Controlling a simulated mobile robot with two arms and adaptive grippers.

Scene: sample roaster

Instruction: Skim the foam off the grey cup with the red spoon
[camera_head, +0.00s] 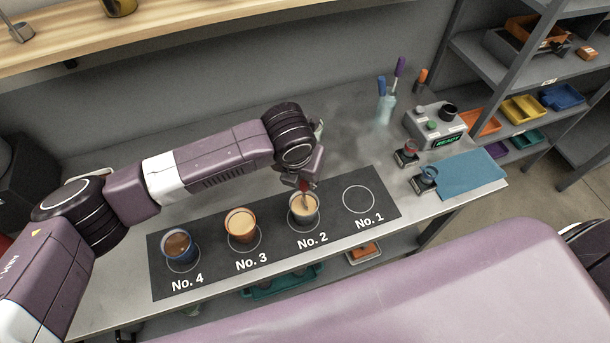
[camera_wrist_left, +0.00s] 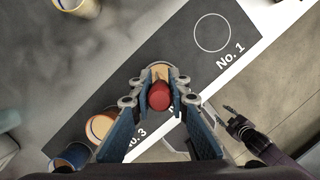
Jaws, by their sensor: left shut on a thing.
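The grey cup (camera_head: 294,217) stands upright on the No. 2 ring, with a pale tan surface inside. My left gripper (camera_head: 303,181) is above it, pointing down and shut on the red spoon (camera_head: 304,188). The spoon's lower end reaches into the cup's mouth; its tip is hidden. In the left wrist view the spoon's red handle end (camera_wrist_left: 159,97) sits between the fingers of my left gripper (camera_wrist_left: 159,84), and the cup is mostly hidden behind it. A dark jointed part at the right of that view looks like my right gripper (camera_wrist_left: 240,125); its jaws are unclear.
On the dark mat (camera_head: 215,273), an orange cup (camera_head: 241,228) stands at No. 3 and a blue cup (camera_head: 180,248) at No. 4. The No. 1 ring (camera_head: 359,199) is empty. A control box (camera_head: 434,124), small glass vessels and a blue cloth (camera_head: 461,176) are at right.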

